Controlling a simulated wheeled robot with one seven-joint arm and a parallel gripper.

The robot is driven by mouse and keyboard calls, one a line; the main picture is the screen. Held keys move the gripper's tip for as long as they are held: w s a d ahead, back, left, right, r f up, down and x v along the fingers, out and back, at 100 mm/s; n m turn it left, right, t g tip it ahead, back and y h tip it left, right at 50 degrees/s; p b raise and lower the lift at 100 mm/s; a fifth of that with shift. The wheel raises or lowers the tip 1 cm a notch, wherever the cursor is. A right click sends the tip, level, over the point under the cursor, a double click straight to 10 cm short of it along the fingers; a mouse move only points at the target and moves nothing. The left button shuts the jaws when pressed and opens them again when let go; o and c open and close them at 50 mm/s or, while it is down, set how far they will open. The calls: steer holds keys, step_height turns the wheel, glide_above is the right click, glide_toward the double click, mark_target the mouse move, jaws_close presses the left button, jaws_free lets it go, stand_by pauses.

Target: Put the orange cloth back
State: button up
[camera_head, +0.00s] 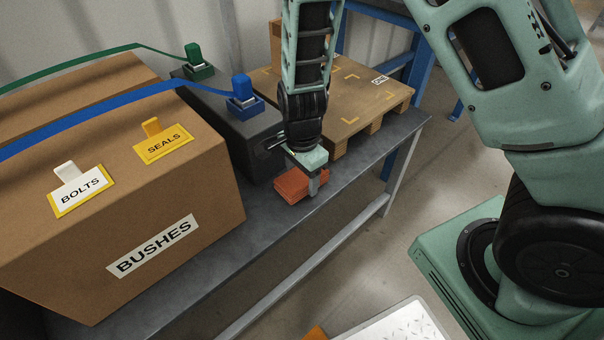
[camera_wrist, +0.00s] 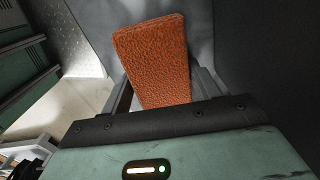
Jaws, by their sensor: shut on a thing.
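The orange cloth (camera_head: 292,186) is a folded, thick, textured pad at the front part of the grey bench top, in front of the dark grey box. In the wrist view the cloth (camera_wrist: 156,62) stands out between the two fingers. My gripper (camera_head: 310,184) points down over the bench and is shut on the cloth. It also shows in the wrist view (camera_wrist: 160,92), with a finger on each side of the cloth. I cannot tell whether the cloth touches the bench top.
A large cardboard box (camera_head: 215,215) marked BUSHES fills the left of the bench (camera_head: 262,230). A dark grey box (camera_head: 250,140) with blue and green couplers (camera_head: 243,92) stands close behind my gripper. A wooden pallet (camera_head: 375,100) lies to the right. The bench's front edge is near.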

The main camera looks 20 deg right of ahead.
steer(key=shift+f, duration=0.2)
steer(key=o, duration=1)
steer(key=shift+b, duration=0.45)
step_height(320, 180, up, 18)
steer(key=p, duration=0.8)
steer(key=s+a+r+n, duration=0.3)
steer(key=s+r+n, duration=0.1)
steer(key=s+n, duration=0.65)
steer(key=s+a+r+n, duration=0.3)
steer(key=s+r+n, duration=0.2)
steer(key=s+n, duration=0.55)
steer(key=shift+n+y, duration=0.3)
steer(key=shift+n, duration=0.5)
steer(key=r+p, duration=1.1)
steer(key=w+r+p, duration=0.1)
steer(key=r+p, duration=0.5)
